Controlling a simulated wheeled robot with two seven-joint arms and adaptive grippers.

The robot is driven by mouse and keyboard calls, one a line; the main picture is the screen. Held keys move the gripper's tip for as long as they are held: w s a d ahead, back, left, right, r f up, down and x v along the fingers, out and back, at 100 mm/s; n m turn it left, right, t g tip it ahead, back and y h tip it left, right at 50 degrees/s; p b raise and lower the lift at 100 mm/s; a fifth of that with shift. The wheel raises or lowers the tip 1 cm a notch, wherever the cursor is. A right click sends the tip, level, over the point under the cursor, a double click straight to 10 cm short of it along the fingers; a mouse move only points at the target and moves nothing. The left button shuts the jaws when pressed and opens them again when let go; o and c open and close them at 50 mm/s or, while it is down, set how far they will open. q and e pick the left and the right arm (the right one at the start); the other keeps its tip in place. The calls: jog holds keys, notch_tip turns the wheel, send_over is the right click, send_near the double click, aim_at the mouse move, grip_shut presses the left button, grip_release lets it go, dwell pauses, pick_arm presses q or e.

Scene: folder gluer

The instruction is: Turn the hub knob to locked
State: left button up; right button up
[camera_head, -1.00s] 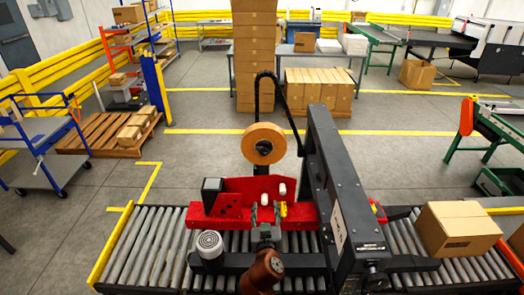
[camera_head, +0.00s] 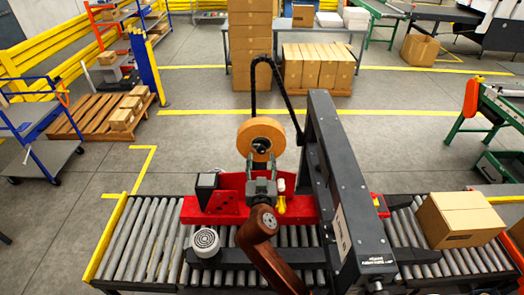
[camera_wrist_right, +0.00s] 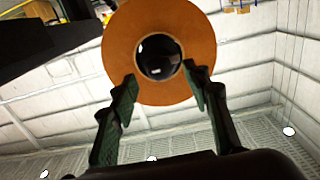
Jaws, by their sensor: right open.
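The orange-brown tape roll (camera_head: 261,128) stands upright above the red tape head (camera_head: 225,200) of the machine. In the right wrist view the roll (camera_wrist_right: 120,55) surrounds a shiny black round hub knob (camera_wrist_right: 160,57). I cannot tell from its face whether it is locked. My right gripper (camera_head: 261,166) is in front of the roll's lower part in the head view. In the wrist view this gripper (camera_wrist_right: 163,82) is open, its green-padded fingertips on either side of the knob's lower part. I cannot tell whether they touch it. My left gripper is out of view.
The dark machine frame (camera_head: 345,200) rises just right of the roll. A black curved arm (camera_head: 254,85) reaches over the roll. A carton (camera_head: 460,219) sits on the roller conveyor (camera_head: 135,240) at the right. The floor beyond is mostly clear.

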aim_at(261, 152)
jog(key=w, duration=0.3)
jog(key=shift+a, duration=0.1)
jog(key=shift+w+f+p, duration=0.1)
jog(key=shift+w+p, duration=0.25)
jog(key=shift+w, duration=0.1)
jog(key=c, duration=1.1)
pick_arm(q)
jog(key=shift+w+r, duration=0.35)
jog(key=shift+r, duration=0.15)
pick_arm(e)
jog(key=shift+c, duration=0.2)
